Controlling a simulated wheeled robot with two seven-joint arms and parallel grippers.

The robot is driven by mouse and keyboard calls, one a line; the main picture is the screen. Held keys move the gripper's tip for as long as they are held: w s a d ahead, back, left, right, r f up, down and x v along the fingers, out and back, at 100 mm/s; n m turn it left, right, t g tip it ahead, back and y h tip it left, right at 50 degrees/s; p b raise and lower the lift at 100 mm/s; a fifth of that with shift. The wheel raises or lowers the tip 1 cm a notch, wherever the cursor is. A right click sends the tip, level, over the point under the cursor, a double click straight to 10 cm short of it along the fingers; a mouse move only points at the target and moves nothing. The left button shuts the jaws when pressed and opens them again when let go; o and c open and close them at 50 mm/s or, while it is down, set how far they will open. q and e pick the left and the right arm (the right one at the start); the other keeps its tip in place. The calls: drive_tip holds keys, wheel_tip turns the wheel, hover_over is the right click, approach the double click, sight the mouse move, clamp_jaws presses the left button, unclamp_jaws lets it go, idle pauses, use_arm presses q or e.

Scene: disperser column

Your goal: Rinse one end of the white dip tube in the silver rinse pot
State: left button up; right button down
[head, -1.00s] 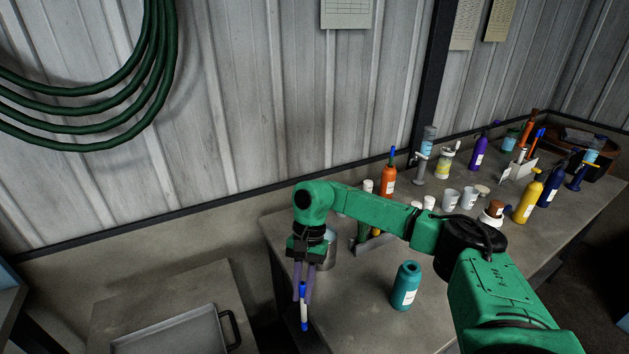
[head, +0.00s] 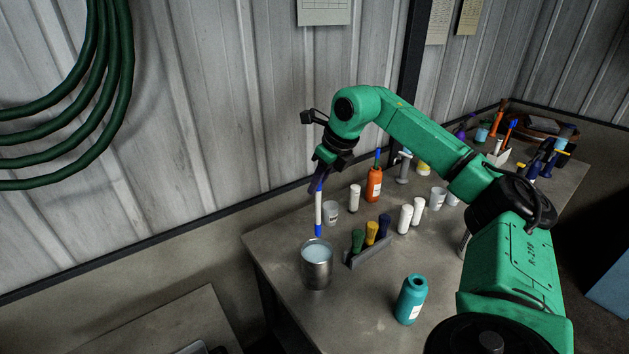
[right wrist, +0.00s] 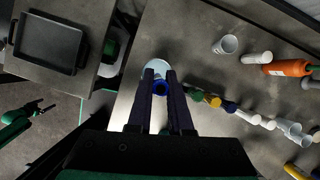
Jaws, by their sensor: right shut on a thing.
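The white dip tube (head: 319,208) has blue ends and hangs nearly upright from my right gripper (head: 318,180), which is shut on its upper end. The silver rinse pot (head: 317,273) stands near the table's front left corner with pale liquid inside. The tube's lower blue end shows just above the pot's far rim in the head view; its exact height over the pot is unclear. In the right wrist view the tube's blue end (right wrist: 160,88) sits between the fingers and the pot (right wrist: 149,82) is partly hidden behind them. My left gripper (right wrist: 44,106) is small at the left there.
A rack (head: 368,252) with green, yellow and dark blue items stands right of the pot. A clear cup (head: 330,213), white bottles (head: 405,219) and an orange bottle (head: 374,184) stand behind. A teal bottle (head: 410,300) is at the front. A tray (right wrist: 48,43) lies on a separate surface.

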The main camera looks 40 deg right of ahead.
sight(320, 222)
wheel_tip(320, 222, down, 14)
drive_tip(key=b, duration=1.1)
drive_tip(key=shift+f, duration=0.1)
idle(1.9)
wheel_tip(320, 222, up, 16)
drive_tip(key=p, duration=1.5)
drive_tip(key=shift+f, duration=0.2)
